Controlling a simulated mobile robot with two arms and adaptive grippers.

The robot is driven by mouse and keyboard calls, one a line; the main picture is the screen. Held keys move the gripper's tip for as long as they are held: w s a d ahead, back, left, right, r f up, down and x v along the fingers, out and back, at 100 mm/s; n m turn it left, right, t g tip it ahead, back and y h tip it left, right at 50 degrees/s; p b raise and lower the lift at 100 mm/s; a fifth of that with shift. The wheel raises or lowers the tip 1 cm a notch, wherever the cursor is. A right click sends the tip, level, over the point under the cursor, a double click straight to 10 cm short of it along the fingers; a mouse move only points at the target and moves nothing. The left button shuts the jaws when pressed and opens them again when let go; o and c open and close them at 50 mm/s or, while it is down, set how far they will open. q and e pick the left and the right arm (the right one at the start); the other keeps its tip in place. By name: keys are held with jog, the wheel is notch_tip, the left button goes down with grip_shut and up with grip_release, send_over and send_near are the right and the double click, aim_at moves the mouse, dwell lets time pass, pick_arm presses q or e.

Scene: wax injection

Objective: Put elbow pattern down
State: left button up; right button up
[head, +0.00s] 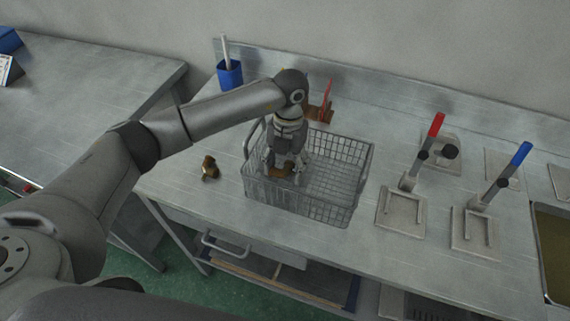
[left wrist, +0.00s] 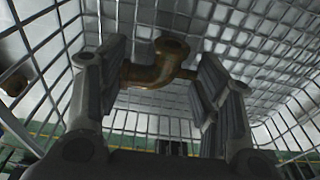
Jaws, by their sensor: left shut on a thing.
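The elbow pattern is a brown, bent pipe piece. In the left wrist view the elbow pattern (left wrist: 158,70) sits between the two fingers of my left gripper (left wrist: 160,88), which is shut on it. In the head view my left gripper (head: 284,166) points down inside a wire basket (head: 345,212), near its left end. The elbow pattern (head: 279,172) shows there at the fingertips, low in the basket. I cannot tell if it touches the basket floor. My right gripper is not in view.
A second brown piece (head: 209,167) lies on the table left of the basket. A blue cup (head: 230,76) and a brown holder (head: 320,111) stand behind. A red-handled press (head: 402,207) and a blue-handled press (head: 476,231) stand to the right. The basket's right half is empty.

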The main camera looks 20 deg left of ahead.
aim_at(287, 164)
pick_arm(q)
jog(key=shift+f, duration=0.2)
jog(key=o, duration=0.9)
jog(key=shift+r, duration=0.1)
jog(key=shift+r, duration=0.2)
jog(key=shift+w+r, duration=0.15)
jog(key=shift+r, duration=0.2)
jog(key=shift+w+r+b, duration=0.2)
jog(key=shift+r+b, duration=0.25)
jog(key=shift+r, duration=1.4)
jog(key=shift+w+r+b, duration=0.25)
jog(key=shift+r+b, duration=0.15)
jog(key=shift+r, duration=1.5)
jog(key=shift+w+r+b, duration=0.2)
jog(key=shift+r+b, duration=0.25)
jog(key=shift+r, duration=1.4)
